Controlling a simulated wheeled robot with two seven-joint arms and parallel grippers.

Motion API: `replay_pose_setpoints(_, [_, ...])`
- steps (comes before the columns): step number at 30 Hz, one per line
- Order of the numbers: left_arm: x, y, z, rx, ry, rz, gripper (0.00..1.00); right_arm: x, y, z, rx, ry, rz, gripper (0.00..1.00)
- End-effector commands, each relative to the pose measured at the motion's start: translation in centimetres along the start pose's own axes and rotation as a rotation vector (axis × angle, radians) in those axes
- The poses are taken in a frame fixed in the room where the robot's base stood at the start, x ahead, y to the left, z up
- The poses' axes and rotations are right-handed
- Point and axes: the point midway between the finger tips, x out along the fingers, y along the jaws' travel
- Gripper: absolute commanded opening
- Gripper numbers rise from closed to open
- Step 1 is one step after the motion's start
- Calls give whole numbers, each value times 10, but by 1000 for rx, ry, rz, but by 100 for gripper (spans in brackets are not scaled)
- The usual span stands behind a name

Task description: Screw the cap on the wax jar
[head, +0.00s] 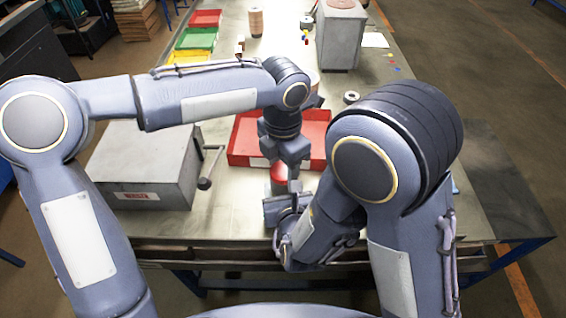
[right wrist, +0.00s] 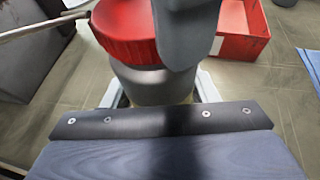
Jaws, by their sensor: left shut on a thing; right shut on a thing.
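The wax jar is a grey cylinder (right wrist: 150,86) in the right wrist view, with the red ribbed cap (right wrist: 122,28) at its top. In the head view the cap (head: 278,172) shows as a small red disc under my left gripper (head: 286,158), and the jar (head: 279,188) shows only in part. My left gripper is shut on the cap from above; one grey finger (right wrist: 187,35) covers the cap's right side. My right gripper (right wrist: 158,92) is shut on the jar from the front, low on its body. Cap and jar look touching; whether the thread grips cannot be told.
A red open bin (head: 243,138) lies just behind the jar. A grey metal box with a crank (head: 145,165) stands to the left. Green and yellow bins (head: 197,39), a thread spool (head: 256,22) and a grey block (head: 340,35) are farther back.

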Motion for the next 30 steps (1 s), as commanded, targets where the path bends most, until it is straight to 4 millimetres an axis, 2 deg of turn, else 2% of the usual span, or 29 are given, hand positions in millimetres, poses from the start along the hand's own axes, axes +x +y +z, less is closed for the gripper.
replay_pose_setpoints(1, [-1, 0, 0, -2, -1, 1, 29, 0, 0, 0, 1, 0, -1, 0])
replay_pose_setpoints(2, [-1, 0, 0, -2, -1, 1, 52, 0, 0, 0, 1, 0, -1, 0])
replay_pose_setpoints(6, [0, 0, 0, -3, -1, 1, 70, 0, 0, 0, 1, 0, -1, 0])
replay_pose_setpoints(15, [-2, 0, 0, -4, -1, 0, 71, 0, 0, 0, 0, 0, -1, 0])
replay_pose_setpoints(24, [-38, 0, 1, -4, -3, 0, 71, 0, 0, 0, 0, 0, -1, 0])
replay_pose_setpoints(30, [-46, 0, 0, -4, 0, 0, 71, 0, 0, 0, 0, -1, -1, 0])
